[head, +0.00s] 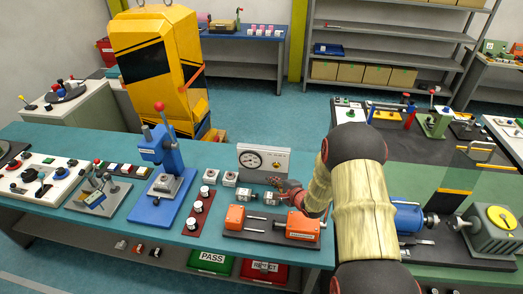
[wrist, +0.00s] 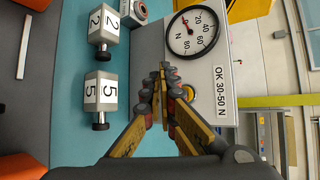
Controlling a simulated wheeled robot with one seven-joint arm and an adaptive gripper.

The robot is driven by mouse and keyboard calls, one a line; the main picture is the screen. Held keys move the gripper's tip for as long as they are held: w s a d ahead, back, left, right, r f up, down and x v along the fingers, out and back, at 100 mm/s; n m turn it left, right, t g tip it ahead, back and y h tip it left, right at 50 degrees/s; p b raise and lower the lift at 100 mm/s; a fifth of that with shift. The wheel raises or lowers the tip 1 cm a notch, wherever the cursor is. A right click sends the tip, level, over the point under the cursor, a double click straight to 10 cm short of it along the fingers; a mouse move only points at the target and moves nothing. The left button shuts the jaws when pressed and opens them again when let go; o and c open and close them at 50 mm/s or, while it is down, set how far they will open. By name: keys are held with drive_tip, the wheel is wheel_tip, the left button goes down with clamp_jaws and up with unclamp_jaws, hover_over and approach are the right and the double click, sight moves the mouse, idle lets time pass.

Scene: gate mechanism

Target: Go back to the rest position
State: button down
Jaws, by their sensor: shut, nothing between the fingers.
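My gripper (head: 288,186) is over the blue-green bench in the head view, in front of the white gauge panel. In the wrist view my gripper (wrist: 165,88) has its fingers together with nothing between them. The gauge panel (wrist: 222,60) has a round dial and the label "OK 30-50 N"; it also stands upright in the head view (head: 277,172). Two grey blocks marked 2 (wrist: 104,24) and 5 (wrist: 100,92) lie beside the fingers, apart from them. My arm hides part of the bench's right end in the head view.
An orange clamp-like fixture (head: 303,226) on a dark base is just in front of my gripper. A blue press (head: 163,158) stands farther left. A dark bench with a blue motor-like unit (head: 407,217) is to the right. Blue floor (head: 290,110) lies open behind the benches.

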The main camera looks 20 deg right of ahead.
drive_tip(key=s+a+r+n+g+h+b, duration=0.25)
drive_tip(key=s+r+n, duration=0.2)
drive_tip(key=r, duration=0.45)
drive_tip(key=s+a+r+n+g+h+b, duration=0.1)
drive_tip(key=s+a+r+n+b, duration=0.15)
drive_tip(key=r+n, duration=0.4)
drive_tip(key=s+a+r+n+g+b, duration=0.1)
drive_tip(key=s+a+n, duration=0.2)
drive_tip(key=s, duration=0.6)
drive_tip(key=s+a+r+n+g+y+b, duration=0.1)
drive_tip(key=s+a, duration=0.4)
drive_tip(key=s, duration=0.5)
drive_tip(key=s+a+r+n+g+y+b, duration=0.1)
drive_tip(key=s+a+n, duration=0.4)
drive_tip(key=s, duration=0.5)
drive_tip(key=shift+s+r+n+g+b, duration=0.15)
drive_tip(key=shift+r+n+g+b, duration=0.25)
drive_tip(key=shift+r+b, duration=0.45)
